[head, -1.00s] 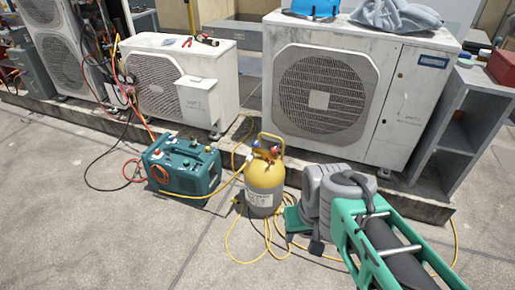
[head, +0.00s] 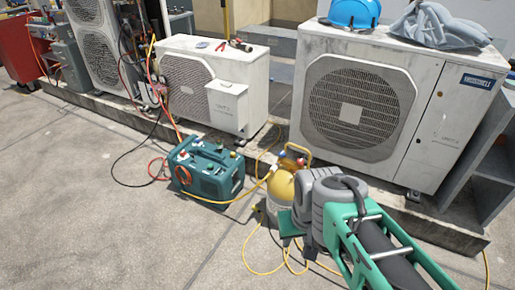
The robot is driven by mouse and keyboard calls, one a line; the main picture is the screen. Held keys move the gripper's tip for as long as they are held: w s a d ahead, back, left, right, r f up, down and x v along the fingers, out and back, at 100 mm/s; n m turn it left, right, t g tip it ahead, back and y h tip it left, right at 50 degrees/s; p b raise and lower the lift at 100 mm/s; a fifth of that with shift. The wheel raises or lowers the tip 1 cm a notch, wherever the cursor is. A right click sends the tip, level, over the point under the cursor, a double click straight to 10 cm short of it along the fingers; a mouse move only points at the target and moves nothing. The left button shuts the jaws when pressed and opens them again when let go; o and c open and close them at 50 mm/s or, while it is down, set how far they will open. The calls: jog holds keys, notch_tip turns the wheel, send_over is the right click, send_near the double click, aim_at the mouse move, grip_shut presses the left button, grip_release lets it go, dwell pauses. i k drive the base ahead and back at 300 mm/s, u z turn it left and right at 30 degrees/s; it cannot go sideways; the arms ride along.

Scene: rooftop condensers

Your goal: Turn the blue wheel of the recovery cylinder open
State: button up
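The recovery cylinder (head: 281,186) is yellow above and pale grey below, with a yellow collar handle. It stands upright on the rooftop floor in the head view, left of my arm. My grey and green arm covers its right and lower parts. Small valve parts show under the collar, with a yellow hose joined on the left. I cannot clearly make out the blue wheel. My gripper (head: 288,223) shows only as a green piece below the grey wrist, in front of the cylinder's lower body. Its fingers are mostly hidden, so its opening and any contact cannot be told.
A teal recovery machine (head: 206,171) with hoses stands left of the cylinder. A large condenser (head: 421,152) stands behind, with a blue hard hat (head: 354,13) and a grey cloth (head: 436,27) on top. Yellow hose loops (head: 262,272) lie on the floor. The left foreground is clear.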

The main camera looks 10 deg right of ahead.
aim_at(282, 153)
jog(key=u, duration=0.25)
jog(key=i, duration=1.5)
jog(key=z, duration=0.85)
